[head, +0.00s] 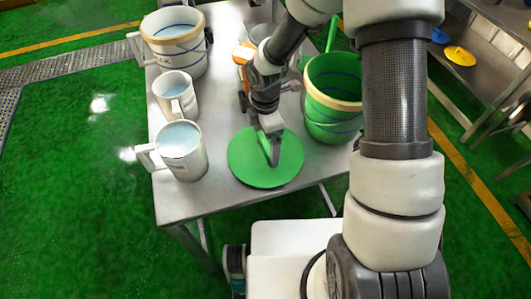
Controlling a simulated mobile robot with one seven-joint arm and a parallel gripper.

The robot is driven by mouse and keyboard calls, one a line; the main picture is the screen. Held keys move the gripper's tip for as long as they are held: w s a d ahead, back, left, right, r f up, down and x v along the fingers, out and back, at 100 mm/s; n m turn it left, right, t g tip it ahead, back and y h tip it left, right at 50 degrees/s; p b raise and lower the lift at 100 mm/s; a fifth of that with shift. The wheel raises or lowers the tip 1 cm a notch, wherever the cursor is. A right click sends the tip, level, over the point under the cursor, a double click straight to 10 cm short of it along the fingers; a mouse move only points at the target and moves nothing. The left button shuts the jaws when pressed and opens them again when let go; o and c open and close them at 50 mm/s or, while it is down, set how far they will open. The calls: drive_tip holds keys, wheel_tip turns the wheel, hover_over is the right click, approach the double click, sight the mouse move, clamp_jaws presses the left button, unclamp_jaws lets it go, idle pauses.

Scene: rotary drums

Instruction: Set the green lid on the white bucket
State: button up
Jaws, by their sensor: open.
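The green lid (248,172) is a flat round disc lying near the front edge of the grey table. My gripper (273,155) is open and points down at the lid's middle. The white bucket (166,55) stands upright at the table's back left corner. It has blue bands, a tan rim and an open top, with a handle at its left side. It is well apart from my gripper.
Two white mugs (174,98) (186,158) stand along the table's left side. A green bucket (330,104) with a tan rim stands on the right. An orange-and-white item (241,53) is partly hidden behind my arm. A shelf (477,62) with a yellow lid (459,56) stands far right.

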wheel_tip(320, 180, down, 2)
drive_tip(key=shift+f, duration=0.15)
drive_tip(key=c, duration=1.2)
